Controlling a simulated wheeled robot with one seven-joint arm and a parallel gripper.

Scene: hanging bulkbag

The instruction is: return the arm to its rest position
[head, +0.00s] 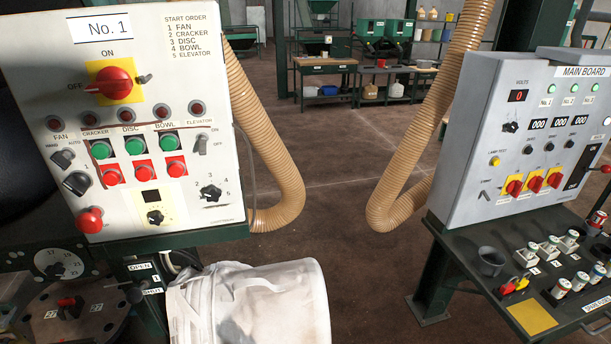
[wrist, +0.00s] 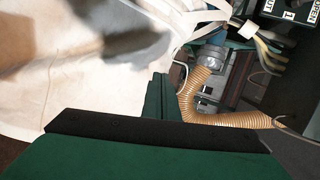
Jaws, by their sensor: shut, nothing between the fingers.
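In the wrist view, a pale fabric surface (wrist: 40,95) fills the upper left. A blurred grey-brown patch lies over it; I cannot tell whether it is a shadow or something close to the camera. In the head view, a white, creased, bag-like cylinder (head: 262,303) stands at the bottom centre, cut off by the frame edge.
The No. 1 panel (head: 110,25) stands at left, the MAIN BOARD (head: 470,140) at right above a control desk. Tan hoses (head: 265,130) hang between them, with open floor (head: 335,190) behind. A green, black-edged surface (wrist: 150,155) fills the bottom of the wrist view.

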